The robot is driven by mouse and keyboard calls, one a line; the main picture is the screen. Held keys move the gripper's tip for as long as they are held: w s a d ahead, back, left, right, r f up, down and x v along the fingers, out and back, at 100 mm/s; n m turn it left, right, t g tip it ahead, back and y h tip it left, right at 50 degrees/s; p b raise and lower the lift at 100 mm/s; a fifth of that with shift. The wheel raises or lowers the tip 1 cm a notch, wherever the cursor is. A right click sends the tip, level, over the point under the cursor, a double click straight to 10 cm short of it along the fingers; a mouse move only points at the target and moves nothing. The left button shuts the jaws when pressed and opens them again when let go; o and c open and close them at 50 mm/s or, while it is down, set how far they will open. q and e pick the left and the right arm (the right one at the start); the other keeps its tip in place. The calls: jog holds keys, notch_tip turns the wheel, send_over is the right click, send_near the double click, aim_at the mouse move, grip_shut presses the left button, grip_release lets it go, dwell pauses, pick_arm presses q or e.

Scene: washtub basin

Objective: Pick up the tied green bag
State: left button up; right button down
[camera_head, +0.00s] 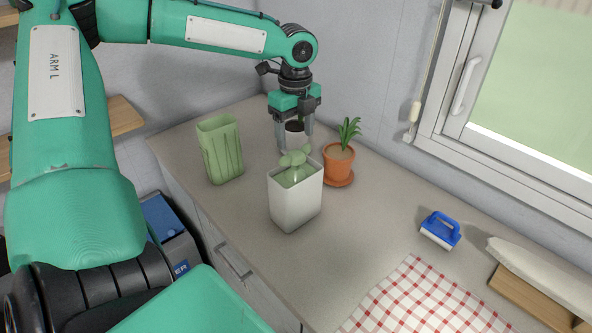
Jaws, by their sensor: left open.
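The tied green bag (292,176) sits in a white square bin (294,206) on the counter, with its knotted top sticking up above the rim. The lower part of the bag is hidden by the bin's walls. My left gripper (295,141) points down just behind the bin and the bag, with its fingers apart. A small white pot with a dark top (297,135) shows between the fingers; I cannot tell whether they touch it. My right gripper is not in view.
A green ribbed container (220,150) stands left of the bin. A potted plant (340,155) on a terracotta saucer stands close on the right. A blue brush (440,230), checkered cloth (425,303) and wooden board (530,298) lie at the right. The counter (330,255) before the bin is clear.

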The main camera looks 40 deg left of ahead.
aim_at(296, 153)
pick_arm(q)
jog(key=shift+w+f, duration=0.1)
jog(key=shift+f, duration=0.5)
jog(key=shift+w+f, duration=0.1)
jog(key=shift+f, duration=0.2)
jog(key=shift+f+p, duration=0.4)
jog(key=shift+f, duration=0.2)
jog(key=f+p, duration=0.1)
jog(key=f, duration=0.2)
jog(key=shift+s+f, duration=0.2)
jog(key=shift+f, duration=0.35)
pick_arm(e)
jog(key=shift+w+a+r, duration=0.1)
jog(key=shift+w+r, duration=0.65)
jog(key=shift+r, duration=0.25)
pick_arm(q)
jog(key=shift+r, duration=0.1)
grip_shut()
